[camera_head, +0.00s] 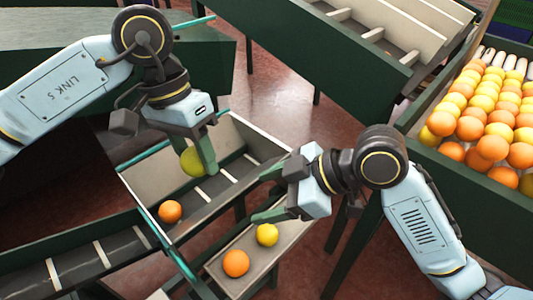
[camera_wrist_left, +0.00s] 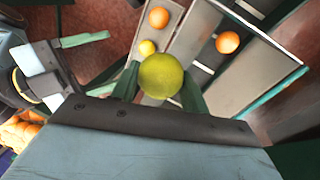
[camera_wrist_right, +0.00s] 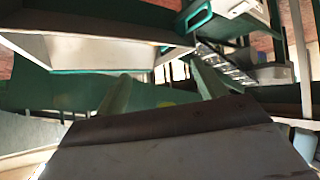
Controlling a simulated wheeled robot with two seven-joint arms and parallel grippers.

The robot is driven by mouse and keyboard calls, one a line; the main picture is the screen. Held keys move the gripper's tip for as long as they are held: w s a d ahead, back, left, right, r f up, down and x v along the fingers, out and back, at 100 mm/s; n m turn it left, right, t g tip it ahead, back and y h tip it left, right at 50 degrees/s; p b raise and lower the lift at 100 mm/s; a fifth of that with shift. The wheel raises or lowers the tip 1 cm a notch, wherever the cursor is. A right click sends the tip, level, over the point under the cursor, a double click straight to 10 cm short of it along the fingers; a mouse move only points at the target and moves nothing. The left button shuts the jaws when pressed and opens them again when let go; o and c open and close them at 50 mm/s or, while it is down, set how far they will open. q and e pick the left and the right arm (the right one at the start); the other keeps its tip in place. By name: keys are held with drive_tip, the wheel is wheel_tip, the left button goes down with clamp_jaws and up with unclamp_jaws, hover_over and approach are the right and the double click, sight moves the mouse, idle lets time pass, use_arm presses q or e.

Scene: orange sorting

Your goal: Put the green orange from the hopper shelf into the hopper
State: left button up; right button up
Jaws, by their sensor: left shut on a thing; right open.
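The green orange (camera_head: 193,162) is between the fingers of my left gripper (camera_head: 200,158), which is shut on it. It also shows between the fingertips in the left wrist view (camera_wrist_left: 160,76). In the head view it appears over the slatted, white-walled hopper (camera_head: 250,137); its exact height is unclear. Another orange (camera_head: 170,211) lies in the hopper. The hopper shelf (camera_head: 285,242) is the narrow tray to the lower right, bearing an orange fruit (camera_head: 236,263) and a yellow one (camera_head: 267,234). My right gripper (camera_head: 266,194) is open and empty, between hopper and shelf in the head view.
A slatted conveyor (camera_head: 80,265) runs from the hopper to the lower left. A large crate (camera_head: 450,150) full of oranges stands at the right. A green-sided sorting table (camera_head: 340,75) is at the back. Red floor shows between them.

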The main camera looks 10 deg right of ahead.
sight(200, 163)
wheel_tip(200, 163, up, 10)
drive_tip(key=s+a+n+t+y, duration=0.1)
drive_tip(key=t+y, duration=0.1)
drive_tip(key=y, duration=0.1)
drive_tip(key=x, duration=1.1)
drive_tip(key=shift+w+a, duration=0.15)
drive_tip(key=shift+a, duration=0.15)
drive_tip(key=c, duration=1.1)
use_arm(q)
drive_tip(key=o, duration=1.1)
drive_tip(key=shift+c, duration=0.2)
use_arm(e)
drive_tip(key=shift+c, duration=0.2)
use_arm(q)
drive_tip(key=shift+r, duration=0.1)
